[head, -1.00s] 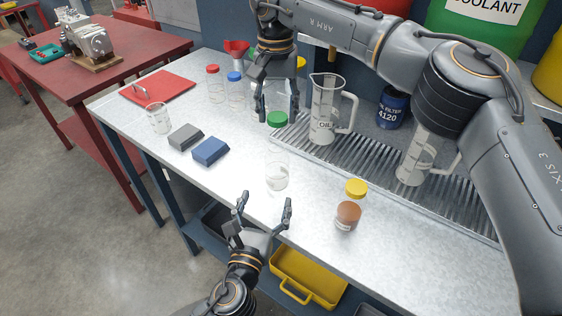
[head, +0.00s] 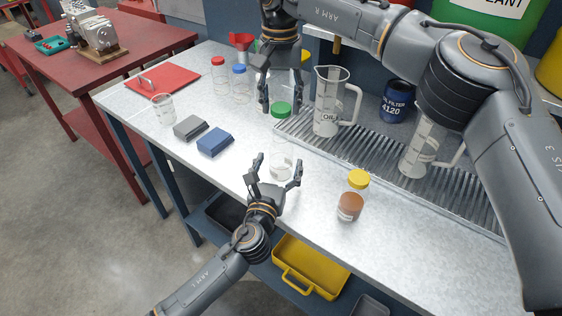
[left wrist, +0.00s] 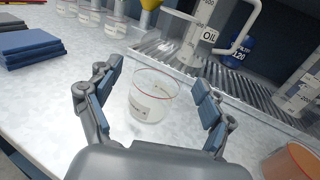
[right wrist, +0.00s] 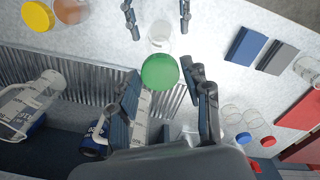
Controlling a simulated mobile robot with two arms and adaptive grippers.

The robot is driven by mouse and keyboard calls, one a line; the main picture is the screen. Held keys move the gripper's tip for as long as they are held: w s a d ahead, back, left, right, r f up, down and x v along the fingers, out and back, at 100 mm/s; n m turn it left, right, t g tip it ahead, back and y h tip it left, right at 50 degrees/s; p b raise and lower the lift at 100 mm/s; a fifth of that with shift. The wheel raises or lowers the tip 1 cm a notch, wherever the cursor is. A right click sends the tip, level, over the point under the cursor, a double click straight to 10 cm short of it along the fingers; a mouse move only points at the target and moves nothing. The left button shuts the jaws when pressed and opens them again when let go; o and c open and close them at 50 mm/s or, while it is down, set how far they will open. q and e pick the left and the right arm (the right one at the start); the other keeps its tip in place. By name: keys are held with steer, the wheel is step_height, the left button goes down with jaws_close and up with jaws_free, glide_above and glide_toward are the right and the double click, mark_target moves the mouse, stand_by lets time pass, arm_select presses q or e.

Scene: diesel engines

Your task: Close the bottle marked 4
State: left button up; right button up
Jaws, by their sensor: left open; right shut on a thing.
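A clear open bottle (head: 281,168) stands upright near the front of the bench. Its open rim and a label show in the left wrist view (left wrist: 153,97), but I cannot read a 4 on it. My left gripper (head: 278,172) is open, with its fingers on either side of the bottle in the left wrist view and no clear contact. A green lid (head: 281,109) is held above the bottle by my right gripper (right wrist: 162,78), which is shut on it. The lid is apart from the bottle.
A bottle with a yellow lid and brown contents (head: 350,205) stands to the right. The OIL jug (head: 326,112) and the ribbed drain tray (head: 380,165) are behind. Blue (head: 214,142) and grey (head: 190,127) blocks lie to the left. Bottles with red and blue lids stand farther back.

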arm_select(q)
steer(key=shift+x, duration=1.3)
steer(key=shift+c, duration=0.2)
jaws_close()
arm_select(e)
glide_above(281, 138)
steer(key=shift+w+f, duration=0.1)
steer(key=shift+f, duration=2.4)
steer(key=shift+f, duration=0.9)
steer(key=shift+f, duration=0.55)
